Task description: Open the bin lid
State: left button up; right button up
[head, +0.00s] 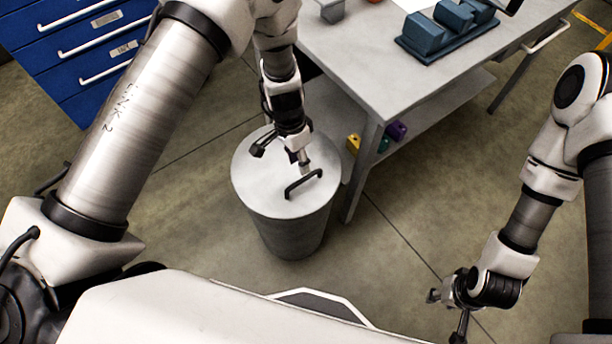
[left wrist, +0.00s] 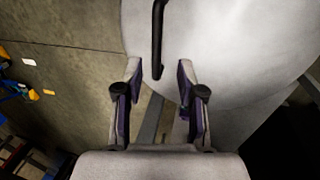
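The bin (head: 285,236) is a grey round can standing on the floor, with a pale flat lid (head: 262,187) closed on top. A black bar handle (head: 303,184) stands on the lid. My right gripper (head: 448,310) is open and empty at lower right, away from the bin.
A grey workbench (head: 365,65) stands just right of and behind the bin, its leg close to the bin. A blue-grey block fixture (head: 440,35) sits on it, with small coloured items on its lower shelf. A blue drawer cabinet (head: 80,50) stands at upper left. Floor between bin and right gripper is clear.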

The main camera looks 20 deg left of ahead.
aim_at(305, 179)
pick_arm(q)
jog(key=x, duration=0.4)
jog(key=shift+s+d+f, duration=0.1)
jog(key=shift+d+f, duration=0.15)
jog(key=shift+d, duration=0.2)
jog(key=shift+a+f, duration=0.15)
jog(key=shift+f, duration=0.2)
grip_shut()
pick_arm(e)
jog(key=shift+d, duration=0.25)
pick_arm(q)
jog(key=shift+r, duration=0.15)
